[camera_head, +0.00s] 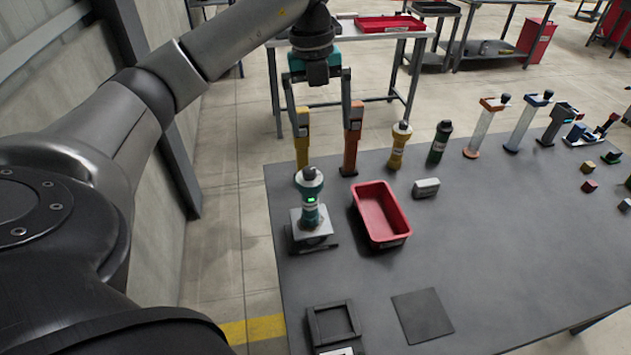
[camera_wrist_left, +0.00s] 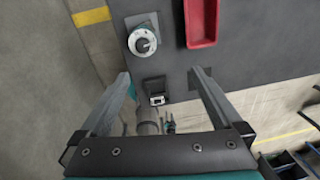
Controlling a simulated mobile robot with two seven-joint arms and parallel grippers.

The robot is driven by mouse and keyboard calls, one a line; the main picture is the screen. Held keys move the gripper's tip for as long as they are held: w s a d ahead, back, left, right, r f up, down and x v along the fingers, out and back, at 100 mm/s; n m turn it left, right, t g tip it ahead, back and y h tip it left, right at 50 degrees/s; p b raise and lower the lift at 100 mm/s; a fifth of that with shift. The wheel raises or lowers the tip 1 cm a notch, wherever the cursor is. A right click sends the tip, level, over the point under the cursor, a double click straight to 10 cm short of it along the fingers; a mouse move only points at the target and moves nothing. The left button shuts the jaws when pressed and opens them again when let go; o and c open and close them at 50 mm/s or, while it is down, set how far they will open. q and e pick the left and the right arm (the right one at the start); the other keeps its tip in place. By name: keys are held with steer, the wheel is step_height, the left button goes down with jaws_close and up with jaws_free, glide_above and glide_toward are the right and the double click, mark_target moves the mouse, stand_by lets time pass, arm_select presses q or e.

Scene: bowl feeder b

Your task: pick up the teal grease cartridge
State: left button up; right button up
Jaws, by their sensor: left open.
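The teal grease cartridge (camera_head: 310,187) stands upright on a pale block-shaped stand (camera_head: 312,226) near the left edge of the grey table. It has a dark cap and a small green light. In the left wrist view, a round pale top (camera_wrist_left: 142,41) on a grey square appears to be the same cartridge from above. My left gripper (camera_head: 321,108) is open and empty, pointing down beyond the cartridge at the table's far left end. In the left wrist view, its fingertips (camera_wrist_left: 160,76) are spread apart, clear of the cartridge. My right gripper is out of view.
A red tray (camera_head: 367,202) sits right of the cartridge. Yellow (camera_head: 302,150) and orange (camera_head: 351,150) upright tools stand near the fingers. Yellow (camera_head: 398,150) and dark green (camera_head: 438,145) cartridge-like items stand farther right. A black frame (camera_head: 312,325) lies in front.

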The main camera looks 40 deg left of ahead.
arm_select(q)
steer(key=a+y, duration=0.1)
steer(key=a, duration=0.2)
glide_above(310, 169)
steer(key=shift+n+g, duration=0.3)
steer(key=shift+n, duration=0.1)
steer(key=f, duration=0.7)
steer(key=shift+s+a+f, duration=0.15)
steer(key=shift+a+f, duration=0.25)
steer(key=shift+d+f, duration=0.2)
steer(key=shift+f, duration=1.35)
steer(key=shift+d+f, duration=0.15)
steer(key=shift+f, duration=1.4)
jaws_close()
